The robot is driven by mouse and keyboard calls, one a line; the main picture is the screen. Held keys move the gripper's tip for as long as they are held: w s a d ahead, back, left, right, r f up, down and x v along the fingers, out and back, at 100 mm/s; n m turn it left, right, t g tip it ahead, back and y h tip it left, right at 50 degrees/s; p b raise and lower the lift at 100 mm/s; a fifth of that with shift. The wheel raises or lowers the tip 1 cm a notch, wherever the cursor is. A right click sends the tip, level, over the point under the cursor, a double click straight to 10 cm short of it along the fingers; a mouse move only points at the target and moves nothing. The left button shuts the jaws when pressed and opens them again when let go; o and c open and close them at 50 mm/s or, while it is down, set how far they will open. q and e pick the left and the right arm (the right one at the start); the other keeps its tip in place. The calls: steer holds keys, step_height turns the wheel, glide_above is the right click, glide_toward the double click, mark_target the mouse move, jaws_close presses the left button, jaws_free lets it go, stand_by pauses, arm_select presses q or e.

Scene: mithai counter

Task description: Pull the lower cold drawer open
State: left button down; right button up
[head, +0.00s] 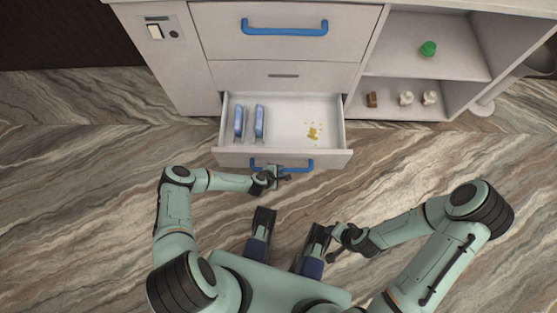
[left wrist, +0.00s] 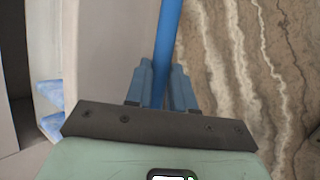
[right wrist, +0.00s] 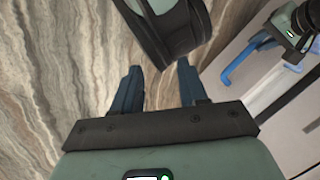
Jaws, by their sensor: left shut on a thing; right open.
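The lower cold drawer (head: 290,137) is pulled out from the counter in the head view, and its inside shows. Its blue bar handle (head: 297,163) runs along the drawer front. My left gripper (head: 282,175) is at this handle; in the left wrist view its fingers (left wrist: 163,88) are shut on the blue handle (left wrist: 168,35). My right gripper (head: 333,243) is away from the drawer, near my body; in the right wrist view its fingers (right wrist: 158,85) are apart with nothing between them. The blue handle (right wrist: 245,60) also shows in that view.
Two blue packs (head: 239,122) and yellow crumbs (head: 313,132) lie in the drawer. Above is a shut drawer with a blue handle (head: 285,27). The marbled floor (head: 440,150) is clear on both sides.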

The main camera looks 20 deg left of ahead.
arm_select(q)
steer(key=c, duration=1)
jaws_free()
steer(key=shift+o, duration=0.2)
steer(key=shift+r, duration=0.1)
steer(key=p+v, duration=0.4)
steer(key=v, duration=0.9)
arm_select(e)
steer(key=s+a+r+g, duration=0.1)
steer(key=s+a+r, duration=0.1)
steer(key=s+r, duration=0.3)
steer(key=shift+s+a+g+y, duration=0.15)
steer(key=shift+s+g+y, duration=0.05)
steer(key=shift+g+y, duration=0.2)
arm_select(q)
steer(key=shift+s, duration=0.15)
